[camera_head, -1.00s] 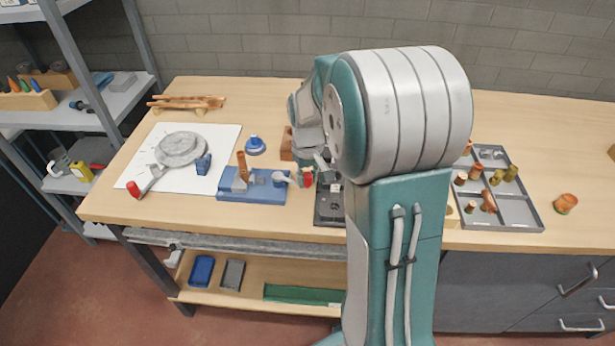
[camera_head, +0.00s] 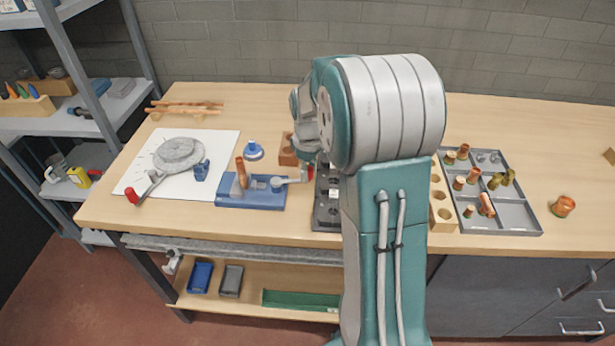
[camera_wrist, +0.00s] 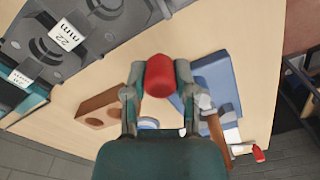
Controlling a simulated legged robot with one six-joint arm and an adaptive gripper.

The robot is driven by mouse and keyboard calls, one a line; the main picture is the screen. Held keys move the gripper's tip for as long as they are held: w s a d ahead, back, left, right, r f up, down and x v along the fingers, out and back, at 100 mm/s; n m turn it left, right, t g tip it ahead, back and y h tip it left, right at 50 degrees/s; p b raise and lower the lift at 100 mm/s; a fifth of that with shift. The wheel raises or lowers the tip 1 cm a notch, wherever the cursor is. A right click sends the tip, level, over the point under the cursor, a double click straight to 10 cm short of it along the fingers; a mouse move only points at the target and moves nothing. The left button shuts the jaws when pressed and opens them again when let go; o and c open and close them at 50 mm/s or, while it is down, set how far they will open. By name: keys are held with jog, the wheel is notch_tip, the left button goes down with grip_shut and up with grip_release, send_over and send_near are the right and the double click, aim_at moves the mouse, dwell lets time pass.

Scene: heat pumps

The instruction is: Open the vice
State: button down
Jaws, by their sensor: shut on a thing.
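The vice (camera_head: 252,193) is a blue block on the workbench, left of my arm in the head view. A copper pipe (camera_head: 241,172) stands upright, slightly tilted, at its jaws. A grey lever (camera_head: 290,182) reaches right from the vice and ends in a red handle (camera_head: 310,173). In the wrist view my gripper (camera_wrist: 160,82) is shut on the red handle (camera_wrist: 160,74), one finger on each side. The vice's blue body (camera_wrist: 217,80) is to the right there, with the copper pipe (camera_wrist: 216,130) beside it. My arm hides part of the gripper in the head view.
A dark fixture (camera_head: 326,205) stands just right of the vice. A wooden block (camera_head: 288,150) and a blue round piece (camera_head: 253,150) are behind it. A white sheet (camera_head: 215,145) with a grey disc tool lies left. A compartment tray (camera_head: 510,215) is right of my arm.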

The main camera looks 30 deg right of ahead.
jog(key=w+n, duration=0.2)
jog(key=n, duration=0.1)
jog(key=shift+w+d+n, duration=0.3)
jog(key=shift+d, duration=0.05)
jog(key=shift+w+a+n, duration=0.1)
jog(key=shift+w+n, duration=1.15)
jog(key=shift+n, duration=0.55)
jog(key=shift+c, duration=2.1)
grip_release()
notch_tip(320, 180, up, 12)
